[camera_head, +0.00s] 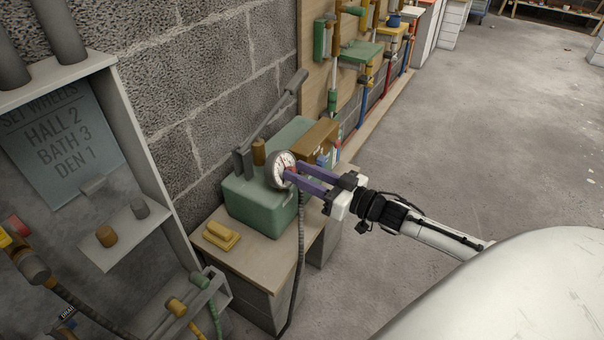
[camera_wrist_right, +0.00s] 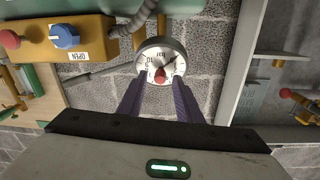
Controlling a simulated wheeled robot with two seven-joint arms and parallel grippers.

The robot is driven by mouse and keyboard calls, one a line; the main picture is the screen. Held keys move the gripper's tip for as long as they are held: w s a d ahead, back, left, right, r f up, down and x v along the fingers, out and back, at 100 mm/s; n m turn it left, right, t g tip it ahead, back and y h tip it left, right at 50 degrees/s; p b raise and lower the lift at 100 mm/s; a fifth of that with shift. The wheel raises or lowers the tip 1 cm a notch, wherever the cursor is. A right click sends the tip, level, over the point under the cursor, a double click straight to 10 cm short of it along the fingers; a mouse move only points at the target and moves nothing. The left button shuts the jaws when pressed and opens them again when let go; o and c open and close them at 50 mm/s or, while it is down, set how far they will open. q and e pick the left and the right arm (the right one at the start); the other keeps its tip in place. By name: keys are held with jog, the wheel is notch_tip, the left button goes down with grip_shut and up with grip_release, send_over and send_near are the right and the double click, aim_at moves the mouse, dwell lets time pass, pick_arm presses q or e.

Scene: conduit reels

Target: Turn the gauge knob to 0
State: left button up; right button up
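The round pressure gauge (camera_head: 281,168) with a white dial stands at the front of the green pump box (camera_head: 262,207). The gauge (camera_wrist_right: 160,58) also shows in the right wrist view, with a red knob (camera_wrist_right: 160,76) low on its face. The needle reading is too small to tell. My right gripper (camera_head: 296,180) is at the gauge face, its purple fingers pointing at it. In the wrist view the fingers (camera_wrist_right: 158,84) are spread, one on each side of the red knob, with a gap visible on both sides. My left gripper is not in view.
A yellow block (camera_head: 221,235) lies on the bench (camera_head: 257,252). A black hose (camera_head: 300,245) hangs in front of the bench. A blue knob (camera_wrist_right: 65,36) sits on an orange box above an OPEN label. A grey cabinet (camera_head: 150,165) stands left; the floor (camera_head: 480,130) at right is clear.

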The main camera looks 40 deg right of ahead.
grip_shut()
jog(key=shift+n, duration=0.3)
